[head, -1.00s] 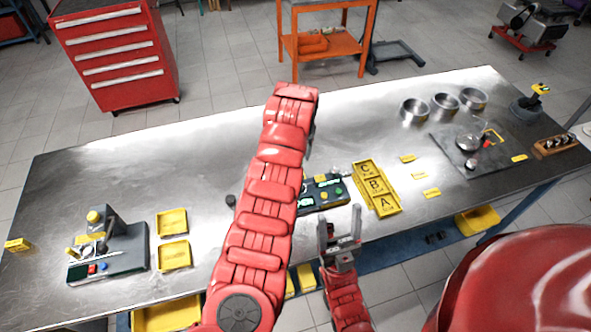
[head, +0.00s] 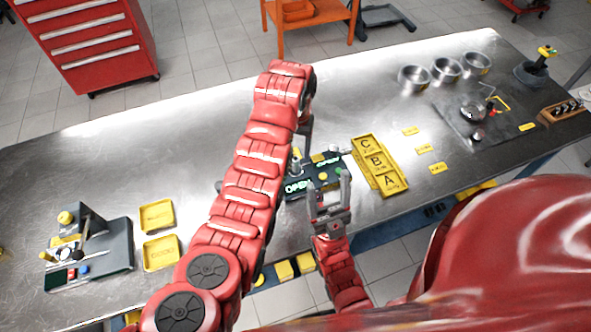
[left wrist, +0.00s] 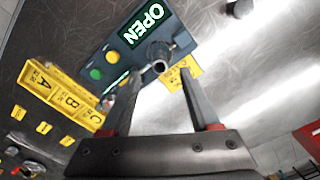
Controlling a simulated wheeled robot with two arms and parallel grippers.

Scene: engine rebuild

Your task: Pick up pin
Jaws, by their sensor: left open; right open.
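A dark device (head: 325,182) with a lit green OPEN display sits on the metal table, partly hidden by my left arm in the head view. It also shows in the left wrist view (left wrist: 118,62). A short grey metal cylinder, possibly the pin (left wrist: 160,58), stands on it with its round end facing the wrist camera. My left gripper (left wrist: 159,76) is open, its fingers either side of the cylinder in that view; contact is not visible. In the head view the left gripper (head: 304,135) is mostly behind my arm. My right gripper (head: 329,188) is open and empty before the device.
A yellow tray marked A, B, C (head: 366,157) lies right of the device. Three metal rings (head: 446,70) stand at the back right. Yellow trays (head: 158,216) and a dark fixture (head: 108,248) are at the left. The table's back middle is clear.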

